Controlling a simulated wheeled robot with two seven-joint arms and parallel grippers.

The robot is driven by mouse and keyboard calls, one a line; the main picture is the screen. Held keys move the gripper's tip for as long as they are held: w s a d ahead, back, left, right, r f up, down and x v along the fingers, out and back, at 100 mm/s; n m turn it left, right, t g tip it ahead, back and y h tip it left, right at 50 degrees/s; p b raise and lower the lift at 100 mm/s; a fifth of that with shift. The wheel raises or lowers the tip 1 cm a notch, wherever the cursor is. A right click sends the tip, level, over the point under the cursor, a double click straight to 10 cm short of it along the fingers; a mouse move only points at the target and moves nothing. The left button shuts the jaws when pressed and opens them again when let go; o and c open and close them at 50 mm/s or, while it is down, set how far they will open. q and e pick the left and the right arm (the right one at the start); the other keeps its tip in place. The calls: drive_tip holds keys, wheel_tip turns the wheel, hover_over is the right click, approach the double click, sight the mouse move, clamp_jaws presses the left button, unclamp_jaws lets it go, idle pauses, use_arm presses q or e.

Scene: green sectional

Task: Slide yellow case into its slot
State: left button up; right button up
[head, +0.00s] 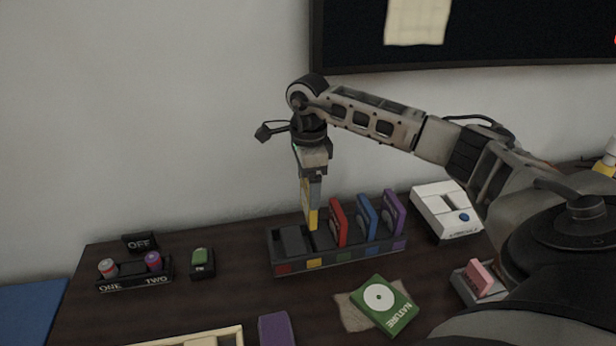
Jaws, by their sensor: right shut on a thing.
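My right gripper (313,176) points down, shut on the yellow case (312,217), which hangs upright over the dark rack (330,264). The case's lower end is at the opening behind the rack's yellow mark (315,262). I cannot tell whether it is inside the slot or just above it. A red case (338,223) stands in the rack behind the green mark. A blue case (367,217) and a purple case (394,212) stand to its right behind their own colours. The left end, by the red mark, holds no coloured case. My left gripper is not in view.
A green case (382,305) marked NATURE lies on paper in front of the rack. A white device (444,212) stands to the right, a small green-topped item (202,262) and a ONE/TWO holder (134,278) to the left. The wall is close behind.

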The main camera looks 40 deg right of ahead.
sight(307, 213)
drive_tip(key=shift+a+f+b, duration=0.1)
drive_tip(key=shift+f+b, duration=0.35)
drive_tip(key=shift+f, duration=0.15)
wheel_tip(307, 213, down, 3)
drive_tip(key=shift+f+b, duration=0.1)
drive_tip(key=shift+b, duration=1)
drive_tip(key=shift+f+b, duration=0.45)
drive_tip(key=shift+f, duration=0.25)
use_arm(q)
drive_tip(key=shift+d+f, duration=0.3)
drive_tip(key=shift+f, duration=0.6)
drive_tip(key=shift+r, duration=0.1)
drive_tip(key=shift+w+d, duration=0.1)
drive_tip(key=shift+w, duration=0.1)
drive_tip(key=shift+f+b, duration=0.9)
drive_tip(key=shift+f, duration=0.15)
use_arm(e)
drive_tip(key=shift+f, duration=1.4)
